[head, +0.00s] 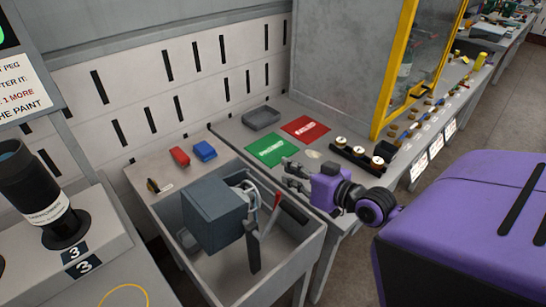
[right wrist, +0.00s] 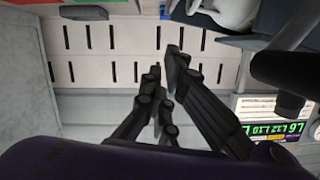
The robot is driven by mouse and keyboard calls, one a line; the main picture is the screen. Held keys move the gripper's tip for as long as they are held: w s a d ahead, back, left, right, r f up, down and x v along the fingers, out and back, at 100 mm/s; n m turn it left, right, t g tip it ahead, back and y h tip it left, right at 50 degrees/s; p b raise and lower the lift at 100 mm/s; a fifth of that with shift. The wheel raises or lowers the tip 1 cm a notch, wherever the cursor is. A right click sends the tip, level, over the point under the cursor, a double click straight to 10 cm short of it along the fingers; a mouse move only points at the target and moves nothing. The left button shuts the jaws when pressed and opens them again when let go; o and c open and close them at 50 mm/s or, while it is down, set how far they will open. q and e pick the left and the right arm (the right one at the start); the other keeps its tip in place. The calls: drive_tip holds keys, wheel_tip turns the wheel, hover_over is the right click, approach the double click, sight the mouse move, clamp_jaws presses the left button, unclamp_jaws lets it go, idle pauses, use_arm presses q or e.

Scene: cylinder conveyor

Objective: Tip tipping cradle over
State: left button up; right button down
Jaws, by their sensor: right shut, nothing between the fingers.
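The tipping cradle appears to be the dark blue-grey box (head: 212,218), mounted over a grey open bin (head: 312,250) in the head view. It looks roughly level. Pale curved parts at its right side are partly hidden. A red-handled lever (head: 276,203) stands close to its right. My right gripper (head: 297,178) is to the right of and behind the lever, beside the bin's far right edge and apart from the cradle. Its fingers also show in the right wrist view (right wrist: 165,72), shut with nothing between them. My left gripper is out of view.
Behind the gripper are a green mat (head: 271,150), a red mat (head: 305,129) and a grey tray (head: 261,118). A dark rack with pale round tops (head: 358,152) stands to its right. Red (head: 180,156) and blue (head: 204,151) blocks lie behind the bin. A yellow-framed enclosure (head: 393,75) stands beyond.

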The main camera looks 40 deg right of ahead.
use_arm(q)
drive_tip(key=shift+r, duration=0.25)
use_arm(e)
drive_tip(key=w+a+f, duration=0.1)
drive_tip(key=w+f, duration=0.5)
drive_tip(key=w, duration=0.2)
drive_tip(key=shift+w+a, duration=0.15)
drive_tip(key=shift+a, duration=0.2)
